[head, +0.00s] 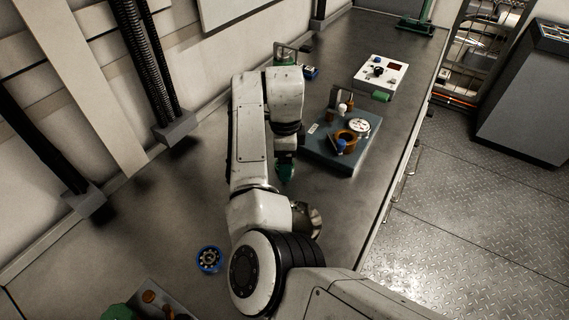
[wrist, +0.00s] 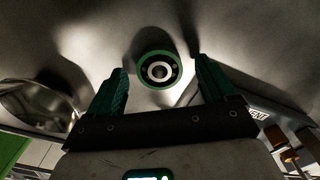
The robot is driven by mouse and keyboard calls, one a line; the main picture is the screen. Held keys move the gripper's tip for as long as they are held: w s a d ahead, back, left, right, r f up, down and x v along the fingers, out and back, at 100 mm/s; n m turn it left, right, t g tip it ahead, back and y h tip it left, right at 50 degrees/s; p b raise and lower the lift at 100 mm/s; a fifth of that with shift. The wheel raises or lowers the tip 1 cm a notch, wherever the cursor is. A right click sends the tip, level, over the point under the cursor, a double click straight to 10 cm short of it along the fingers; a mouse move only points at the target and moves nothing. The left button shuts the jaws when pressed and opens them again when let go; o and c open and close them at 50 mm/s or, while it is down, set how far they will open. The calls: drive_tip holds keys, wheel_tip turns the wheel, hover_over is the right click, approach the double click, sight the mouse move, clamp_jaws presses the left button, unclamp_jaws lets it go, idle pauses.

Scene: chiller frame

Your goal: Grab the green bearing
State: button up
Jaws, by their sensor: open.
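The green bearing (wrist: 158,70) is a green ring with a pale metal centre. It lies on the grey bench top in the wrist view, between and just beyond my fingertips. My gripper (wrist: 160,66) is open and empty, with one green finger on each side of the bearing's outline and a gap to both. In the head view my gripper (head: 286,172) points down over the bench, left of the blue-grey fixture plate. I cannot make out the green bearing in the head view; my arm or gripper may hide it.
A blue bearing (head: 209,260) lies left of my arm. A shiny metal bowl (head: 306,220) stands close to my arm, also at left in the wrist view (wrist: 42,108). The fixture plate (head: 325,160) carries an orange ring and a gauge. A white control box (head: 380,72) stands farther back.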

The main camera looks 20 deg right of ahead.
drive_tip(key=shift+f, duration=0.25)
drive_tip(key=shift+c, duration=0.5)
drive_tip(key=c, duration=1.1)
drive_tip(key=shift+r, duration=0.1)
